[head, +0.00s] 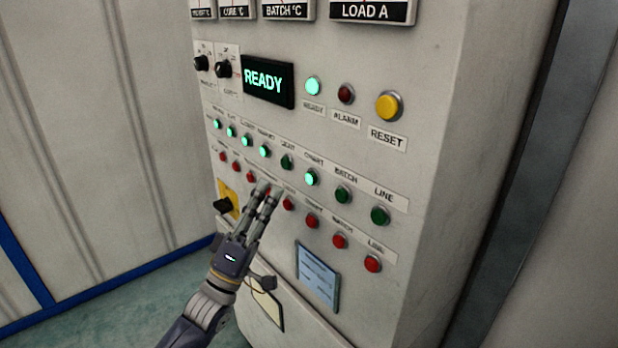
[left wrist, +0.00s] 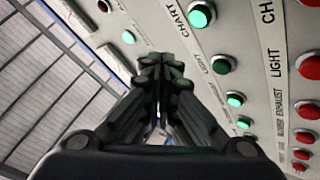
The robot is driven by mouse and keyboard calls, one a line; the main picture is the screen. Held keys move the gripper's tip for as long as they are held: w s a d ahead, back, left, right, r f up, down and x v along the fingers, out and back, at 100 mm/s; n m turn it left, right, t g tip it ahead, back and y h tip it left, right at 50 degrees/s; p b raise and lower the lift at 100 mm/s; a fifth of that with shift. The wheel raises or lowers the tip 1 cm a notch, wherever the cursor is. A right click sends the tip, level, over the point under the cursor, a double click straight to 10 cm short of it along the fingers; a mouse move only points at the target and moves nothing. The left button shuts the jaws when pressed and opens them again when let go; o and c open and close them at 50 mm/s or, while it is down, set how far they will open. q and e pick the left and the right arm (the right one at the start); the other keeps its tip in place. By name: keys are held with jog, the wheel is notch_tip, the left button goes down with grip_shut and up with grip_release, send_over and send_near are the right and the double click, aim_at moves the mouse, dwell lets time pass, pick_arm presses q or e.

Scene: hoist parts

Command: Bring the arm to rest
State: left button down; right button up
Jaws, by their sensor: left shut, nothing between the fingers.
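My left gripper (head: 266,193) is in front of the lower rows of buttons on a pale control cabinet (head: 440,110). Its fingers are together with nothing between them. In the left wrist view the shut gripper (left wrist: 162,65) points up the panel, with green buttons (left wrist: 221,64) and red buttons (left wrist: 308,111) to its right. I cannot tell whether the fingertips touch the panel. They cover part of the red button row in the head view. My right gripper is not in view.
The panel has a display reading READY (head: 268,82), a lit green lamp (head: 313,86), a dark red alarm lamp (head: 346,93) and a yellow reset button (head: 389,106). A black knob on a yellow plate (head: 228,203) sits left of my gripper. Open floor (head: 130,310) lies at lower left.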

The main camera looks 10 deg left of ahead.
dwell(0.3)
pick_arm(q)
jog(key=w+a+f+g+y, duration=0.2)
jog(key=f+g+y, duration=0.15)
jog(key=f, duration=1.05)
jog(key=w+a+f+g+y, duration=0.15)
jog(key=f+y, duration=0.25)
jog(key=f, duration=1)
jog(key=s+a+f+m+g+y, duration=0.1)
jog(key=s+f+g, duration=0.25)
jog(key=f, duration=0.85)
jog(key=s+f+m+g+y, duration=0.2)
jog(key=s+f, duration=0.3)
jog(key=f, duration=0.7)
jog(key=s+f+m+g, duration=0.2)
jog(key=s+f+g, duration=0.3)
jog(key=s+f, duration=0.85)
jog(key=s+f+m+g, duration=0.2)
jog(key=s+f+g, duration=0.2)
jog(key=s+f, duration=0.9)
jog(key=s+f+m+g+y+b, duration=0.1)
jog(key=s+m+g, duration=0.1)
jog(key=s, duration=1.6)
jog(key=shift+g, duration=0.85)
